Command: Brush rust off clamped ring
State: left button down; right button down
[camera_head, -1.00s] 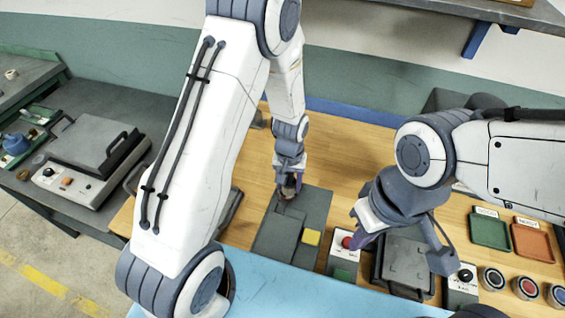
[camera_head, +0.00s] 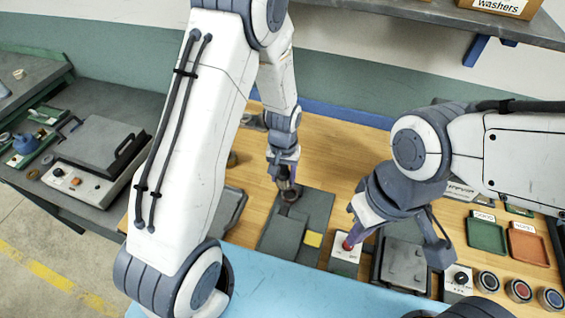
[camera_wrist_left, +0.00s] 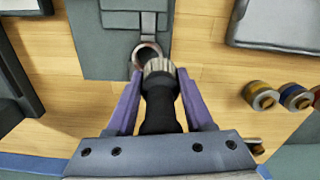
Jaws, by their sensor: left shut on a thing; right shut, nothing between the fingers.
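The ring (camera_wrist_left: 147,53) sits in a clamp fixture on a grey plate (camera_wrist_left: 100,45) in the left wrist view. In the head view the ring (camera_head: 291,193) is at the plate's far end. My left gripper (camera_head: 287,180) is shut on a brush with a black handle (camera_wrist_left: 160,108) and pale bristles (camera_wrist_left: 157,68). The bristles are at the ring's near edge; contact cannot be told for sure. My right gripper (camera_head: 354,236) is shut and empty, its fingertips down at a red button (camera_head: 347,245) on a small white box. Much of its tip is hidden by the wrist.
A shelf (camera_head: 430,14) overhangs the back.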

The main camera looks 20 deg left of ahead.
aim_at(283, 168)
pick_arm(q)
jog(key=shift+r+p, duration=1.3)
jog(key=shift+r, duration=0.65)
jog(key=shift+f, duration=0.1)
